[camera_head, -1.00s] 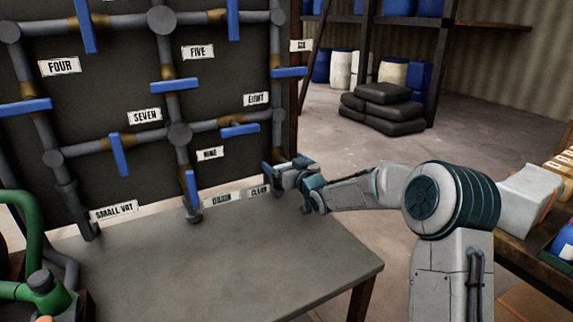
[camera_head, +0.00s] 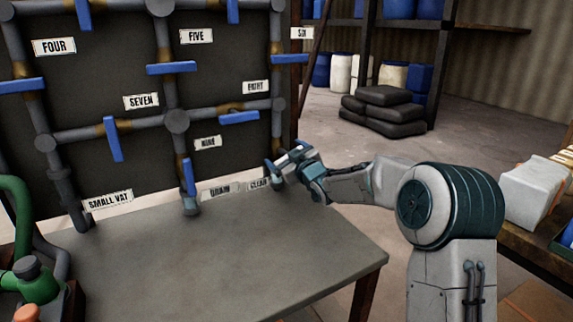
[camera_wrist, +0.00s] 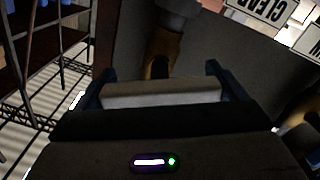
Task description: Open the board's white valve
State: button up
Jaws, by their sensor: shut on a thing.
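The board (camera_head: 100,80) stands at the left, with grey pipes and several blue handles. My gripper (camera_head: 285,158) is at its lower right corner, by the CLEAR label (camera_head: 259,183). In the wrist view my gripper (camera_wrist: 158,82) is shut on a pale bar, the white valve's handle (camera_wrist: 160,94), which lies crosswise between the fingers. A brown valve body (camera_wrist: 163,52) on a dark pipe shows just beyond it. In the head view my gripper mostly hides the white valve.
A grey table (camera_head: 220,255) stands below the board, its top clear in the middle. Blue valve handles close by include one under the NINE label (camera_head: 207,143). Green pipework (camera_head: 38,284) is at lower left. Dark sacks (camera_head: 384,110) lie behind, by a shelf.

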jog(key=n+b, duration=0.3)
jog(key=n, duration=0.1)
jog(key=n+b, duration=0.2)
jog(key=shift+f+b, duration=0.25)
jog(key=shift+b, duration=0.1)
jog(key=n+b, duration=0.3)
jog(key=n, duration=0.1)
jog(key=shift+n, duration=0.4)
jog(key=shift+r+n+b, duration=0.1)
jog(key=shift+n+b, duration=0.7)
jog(key=shift+n, duration=0.4)
jog(key=o, duration=0.7)
jog(key=p+v, duration=0.2)
jog(key=v, duration=1.1)
jog(key=shift+s+d, duration=0.25)
jog(key=shift+s, duration=0.1)
